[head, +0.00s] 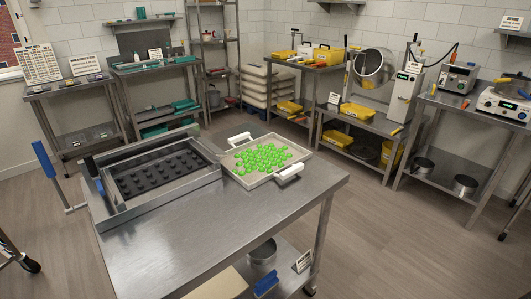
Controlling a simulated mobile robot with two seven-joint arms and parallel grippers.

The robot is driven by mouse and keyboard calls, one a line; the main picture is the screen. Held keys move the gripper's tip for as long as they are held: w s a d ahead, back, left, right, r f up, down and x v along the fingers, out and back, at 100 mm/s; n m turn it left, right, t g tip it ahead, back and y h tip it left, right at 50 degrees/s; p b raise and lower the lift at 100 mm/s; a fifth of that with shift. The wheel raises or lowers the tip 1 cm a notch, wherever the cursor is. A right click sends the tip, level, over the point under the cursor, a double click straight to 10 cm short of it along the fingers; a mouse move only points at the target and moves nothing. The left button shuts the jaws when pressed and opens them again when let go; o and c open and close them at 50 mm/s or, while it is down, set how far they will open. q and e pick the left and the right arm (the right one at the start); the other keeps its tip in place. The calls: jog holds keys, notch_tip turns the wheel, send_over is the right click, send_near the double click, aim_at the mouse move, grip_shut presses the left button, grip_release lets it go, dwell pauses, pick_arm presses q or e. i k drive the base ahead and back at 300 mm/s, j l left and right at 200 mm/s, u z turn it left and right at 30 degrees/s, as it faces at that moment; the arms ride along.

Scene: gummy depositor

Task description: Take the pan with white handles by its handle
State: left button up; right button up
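The pan (237,178) is a shallow, light metal tray on the right part of the steel table. It holds many small bright green pieces. One white handle (240,138) is on its far left side and the other white handle (289,172) is on its near right side. Both handles are free, with nothing gripping them. Neither of my grippers shows in the head view.
A steel frame (160,201) with a dark studded bed stands left of the pan, close to it. A blue-handled lever (43,158) sticks out at left. The table's front (235,235) is bare. Equipment benches line the walls behind open floor.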

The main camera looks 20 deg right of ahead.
aim_at(253, 164)
jog(key=i+l+u, duration=0.1)
jog(key=i+l, duration=0.55)
jog(key=l, duration=0.25)
jog(key=u, duration=0.05)
